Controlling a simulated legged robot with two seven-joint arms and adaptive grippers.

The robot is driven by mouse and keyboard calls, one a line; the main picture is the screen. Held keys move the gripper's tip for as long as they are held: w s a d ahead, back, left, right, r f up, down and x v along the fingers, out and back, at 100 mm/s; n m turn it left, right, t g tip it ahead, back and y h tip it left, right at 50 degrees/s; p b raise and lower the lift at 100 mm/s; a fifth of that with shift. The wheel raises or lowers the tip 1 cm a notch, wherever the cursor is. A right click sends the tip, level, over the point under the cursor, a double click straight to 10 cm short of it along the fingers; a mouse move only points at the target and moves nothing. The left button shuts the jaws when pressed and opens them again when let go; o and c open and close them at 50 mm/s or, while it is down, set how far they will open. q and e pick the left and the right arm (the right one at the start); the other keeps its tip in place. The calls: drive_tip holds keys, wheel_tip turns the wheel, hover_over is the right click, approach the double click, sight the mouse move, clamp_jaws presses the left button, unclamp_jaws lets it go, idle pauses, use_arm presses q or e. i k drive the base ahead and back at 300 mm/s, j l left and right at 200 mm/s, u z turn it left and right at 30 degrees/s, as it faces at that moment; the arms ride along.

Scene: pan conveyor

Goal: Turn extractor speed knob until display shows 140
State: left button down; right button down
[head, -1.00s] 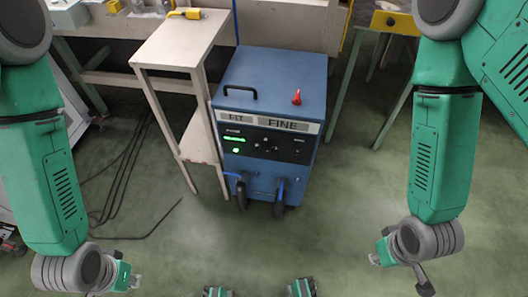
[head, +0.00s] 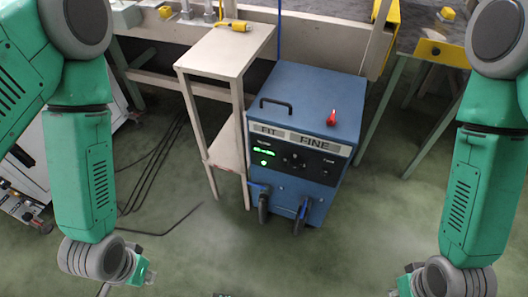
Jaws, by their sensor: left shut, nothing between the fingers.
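The extractor is a blue box on wheels (head: 318,98), standing on the floor right of centre, with a black front panel under a "FINE" label. A green-lit display (head: 264,151) shows at the panel's left; its digits are too small to read. A dark knob (head: 293,161) appears near the panel's middle, but I cannot tell for sure that it is the speed knob. My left gripper (head: 148,276) is shut and empty, low at the left, apart from the extractor. My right gripper (head: 397,287) is at the bottom edge, right of the extractor, partly cut off; its fingers are unclear.
A narrow pale table (head: 222,49) stands against the extractor's left side, with a yellow tool (head: 234,25) on it. A red object (head: 332,117) sits on the extractor's top. Black cables (head: 165,165) lie on the floor at left. The floor in front is clear.

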sight(293, 165)
drive_tip(key=i+j+z, duration=0.1)
drive_tip(key=j+z, duration=0.2)
drive_tip(key=j, duration=0.45)
drive_tip(key=j+z, duration=0.3)
drive_tip(key=j, duration=0.45)
